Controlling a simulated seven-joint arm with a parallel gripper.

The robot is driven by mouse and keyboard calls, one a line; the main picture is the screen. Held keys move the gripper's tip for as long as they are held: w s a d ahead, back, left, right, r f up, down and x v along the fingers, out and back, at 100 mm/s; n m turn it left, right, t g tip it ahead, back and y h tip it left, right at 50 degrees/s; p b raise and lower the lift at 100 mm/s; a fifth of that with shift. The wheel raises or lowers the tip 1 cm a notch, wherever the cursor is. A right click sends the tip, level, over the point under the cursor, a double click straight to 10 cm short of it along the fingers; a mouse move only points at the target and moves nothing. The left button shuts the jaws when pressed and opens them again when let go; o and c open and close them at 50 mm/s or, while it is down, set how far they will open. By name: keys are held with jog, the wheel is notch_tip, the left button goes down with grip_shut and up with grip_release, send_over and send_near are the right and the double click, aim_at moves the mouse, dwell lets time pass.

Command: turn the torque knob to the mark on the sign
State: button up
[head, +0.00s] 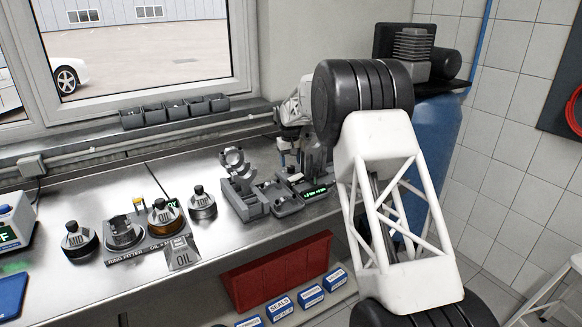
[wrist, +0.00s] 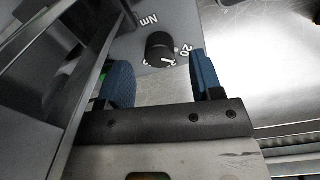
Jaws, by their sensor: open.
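The black torque knob (wrist: 160,46) sits on a grey panel (wrist: 185,22) in the wrist view. "Nm" and a "20" are printed around it, and a short white line shows near its lower edge. My gripper (wrist: 163,82) is open, its blue fingers apart on either side just below the knob in the picture, not closed on it. In the head view my gripper (head: 290,155) is small and partly hidden above a grey device with a green display (head: 315,192). The knob is not clear there. I cannot tell which sign carries the mark; the display text is too small to read.
A grey engine fixture (head: 240,185) stands left of the device. Several black-knobbed containers, including one marked TOP (head: 202,205), and an OIL sign (head: 183,256) stand further left on the steel bench. A red bin (head: 278,272) is below the bench edge. A grey bar (wrist: 75,90) runs close along the left in the wrist view.

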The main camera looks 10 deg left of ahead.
aim_at(291, 169)
jog(key=shift+f, duration=1.3)
jog(key=shift+c, duration=0.4)
jog(key=c, duration=0.8)
jog(key=shift+m, duration=0.7)
jog(key=shift+c, duration=0.2)
jog(key=o, duration=0.9)
